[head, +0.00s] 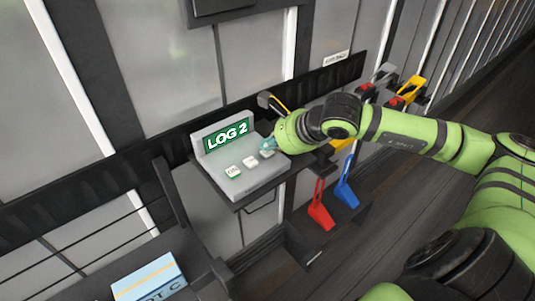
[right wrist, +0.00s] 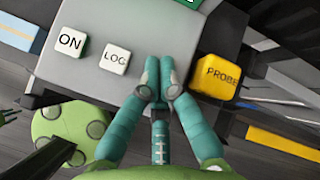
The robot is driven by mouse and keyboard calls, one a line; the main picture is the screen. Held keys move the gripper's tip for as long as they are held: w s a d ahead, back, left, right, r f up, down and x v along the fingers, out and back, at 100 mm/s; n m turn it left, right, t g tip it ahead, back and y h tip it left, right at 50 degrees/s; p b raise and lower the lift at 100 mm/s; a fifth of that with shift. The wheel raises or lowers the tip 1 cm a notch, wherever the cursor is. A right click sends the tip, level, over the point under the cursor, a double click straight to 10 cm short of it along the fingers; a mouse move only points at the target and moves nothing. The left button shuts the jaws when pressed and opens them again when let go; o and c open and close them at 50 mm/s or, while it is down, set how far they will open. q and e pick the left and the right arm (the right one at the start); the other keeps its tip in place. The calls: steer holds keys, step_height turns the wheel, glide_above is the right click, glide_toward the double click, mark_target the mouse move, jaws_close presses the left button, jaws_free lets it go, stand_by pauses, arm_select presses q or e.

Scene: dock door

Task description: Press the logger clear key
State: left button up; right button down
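The logger (head: 262,180) is a light grey console on a shelf, with a green display (head: 227,136) reading "LOG 2". A white ON key (head: 233,171) and a white LOG key (head: 250,161) sit in a row; both also show in the right wrist view, the ON key (right wrist: 70,42) and the LOG key (right wrist: 115,59). A third pale key (head: 267,153) is partly covered by my right gripper (head: 266,145). In the right wrist view my right gripper (right wrist: 160,78) has its teal fingertips together, over the console right of LOG. I cannot tell whether they touch it. No key marked clear is readable.
A yellow block marked PROBE (right wrist: 218,75) stands just right of the logger. Red (head: 320,208) and blue (head: 346,183) handles are below my right arm. A pale blue box (head: 148,279) is at lower left. A dark rail (head: 95,198) runs behind.

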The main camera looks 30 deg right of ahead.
mark_target(270, 154)
steer(key=shift+f+b, duration=0.55)
steer(key=shift+b, duration=0.2)
stand_by(1.0)
steer(key=shift+r, duration=0.95)
steer(key=shift+r+p, duration=0.1)
steer(key=shift+p, duration=0.2)
steer(key=shift+r+p, duration=1.3)
steer(key=shift+r, duration=1.15)
steer(key=shift+f, duration=0.1)
